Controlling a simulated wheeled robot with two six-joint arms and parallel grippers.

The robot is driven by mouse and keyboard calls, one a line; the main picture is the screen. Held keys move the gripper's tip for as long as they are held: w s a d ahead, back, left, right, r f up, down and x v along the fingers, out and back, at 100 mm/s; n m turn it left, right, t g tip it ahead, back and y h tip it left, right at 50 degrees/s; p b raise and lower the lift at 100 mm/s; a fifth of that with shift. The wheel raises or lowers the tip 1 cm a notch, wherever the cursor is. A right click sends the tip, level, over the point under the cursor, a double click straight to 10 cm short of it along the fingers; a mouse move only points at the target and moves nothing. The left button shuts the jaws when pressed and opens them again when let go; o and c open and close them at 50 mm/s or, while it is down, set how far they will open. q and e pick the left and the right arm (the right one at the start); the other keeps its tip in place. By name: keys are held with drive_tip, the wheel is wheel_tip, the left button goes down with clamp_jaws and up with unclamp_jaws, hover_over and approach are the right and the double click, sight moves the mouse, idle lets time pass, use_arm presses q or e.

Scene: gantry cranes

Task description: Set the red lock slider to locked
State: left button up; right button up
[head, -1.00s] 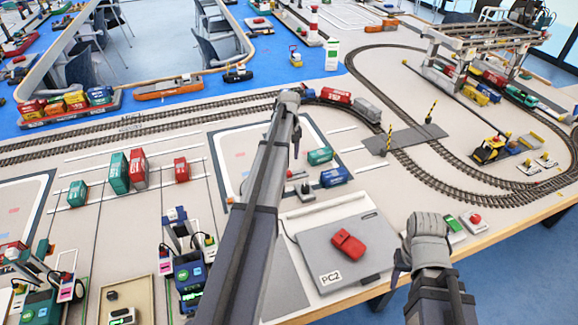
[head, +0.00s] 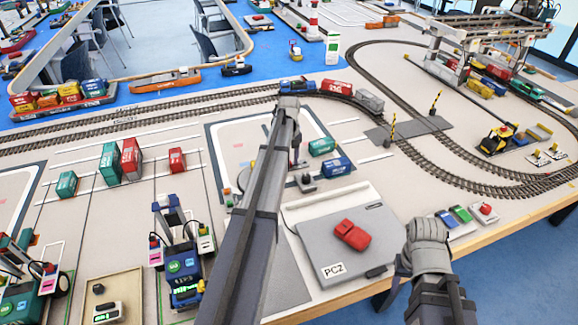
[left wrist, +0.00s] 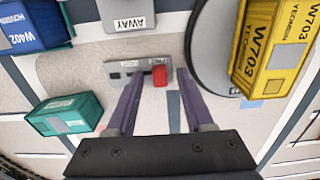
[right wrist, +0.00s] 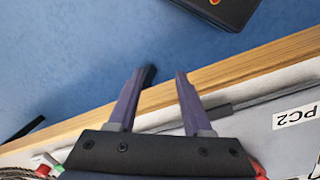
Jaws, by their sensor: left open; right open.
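The red lock slider (left wrist: 159,76) shows in the left wrist view as a small red block near the right end of a grey plate (left wrist: 122,68). The lettering on the plate is too small to read. My left gripper (left wrist: 160,84) is open, with one finger to each side of the slider in the picture; I cannot tell whether either touches it. In the head view my left arm hides the slider. My right gripper (right wrist: 159,74) is open and empty by the table's wooden edge. It also shows in the head view (head: 400,268), right of the PC2 panel.
Near the slider are a sign reading AWAY (left wrist: 128,18), a yellow container (left wrist: 272,45), a blue container (left wrist: 30,24) and a green one (left wrist: 65,115). Rail tracks (head: 460,165) curve at the right.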

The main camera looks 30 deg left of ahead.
use_arm(q)
clamp_jaws()
idle(0.5)
idle(1.0)
